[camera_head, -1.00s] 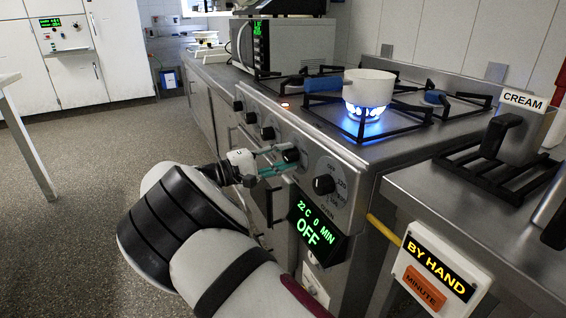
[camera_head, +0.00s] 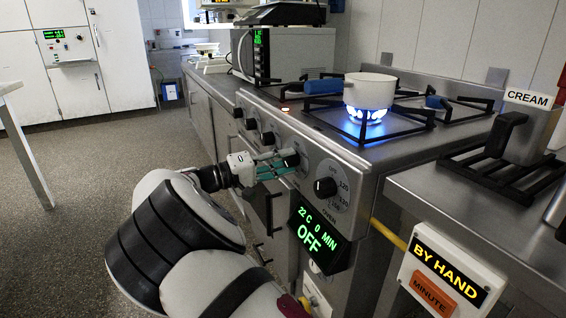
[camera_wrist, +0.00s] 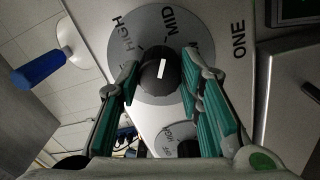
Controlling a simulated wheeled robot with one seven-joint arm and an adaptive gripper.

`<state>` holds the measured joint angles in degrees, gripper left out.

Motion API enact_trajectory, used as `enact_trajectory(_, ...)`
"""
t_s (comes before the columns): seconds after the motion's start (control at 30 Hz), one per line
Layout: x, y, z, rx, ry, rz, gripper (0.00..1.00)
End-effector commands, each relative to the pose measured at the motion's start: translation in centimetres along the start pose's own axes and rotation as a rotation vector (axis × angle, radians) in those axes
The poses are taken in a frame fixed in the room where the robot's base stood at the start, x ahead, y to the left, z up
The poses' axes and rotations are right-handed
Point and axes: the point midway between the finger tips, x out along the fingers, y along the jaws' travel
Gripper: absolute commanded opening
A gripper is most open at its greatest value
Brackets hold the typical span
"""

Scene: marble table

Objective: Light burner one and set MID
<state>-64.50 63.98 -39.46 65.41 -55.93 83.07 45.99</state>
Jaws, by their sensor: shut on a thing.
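The burner one knob (camera_wrist: 152,72) is dark and round on a grey dial with HIGH and MID lettering; ONE is printed beside it. Its white mark points up in the wrist view, roughly towards MID. My gripper (camera_wrist: 160,72) is shut on this knob, one green-padded finger on each side. In the head view my gripper (camera_head: 287,161) is at the stove's front panel and mostly hides the knob. Blue flame (camera_head: 367,116) burns under a white pot (camera_head: 371,88) on the hob.
The oven knob (camera_head: 325,187) is just right of my gripper, above an oven display (camera_head: 312,228) reading OFF. Other knobs (camera_head: 251,124) line the panel to the left. A BY HAND timer box (camera_head: 443,268) and a CREAM container (camera_head: 525,125) are at the right.

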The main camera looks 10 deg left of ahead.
Motion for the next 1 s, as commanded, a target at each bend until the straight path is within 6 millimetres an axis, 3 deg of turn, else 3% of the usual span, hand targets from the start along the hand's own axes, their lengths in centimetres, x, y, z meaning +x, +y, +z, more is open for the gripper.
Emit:
enact_trajectory(0.23, 0.0, -0.1, 0.0, -0.002, 0.0, -0.003, 0.06)
enact_trajectory(0.27, 0.0, -0.1, 0.0, -0.002, 0.0, -0.003, 0.4)
enact_trajectory(0.33, 0.0, -0.1, 0.0, -0.002, 0.0, -0.002, 0.54)
enact_trajectory(0.73, -0.7, -0.1, 0.0, -0.001, 0.002, -0.001, 0.54)
enact_trajectory(1.0, -5.4, -0.1, -0.1, -0.001, 0.005, -0.003, 0.54)
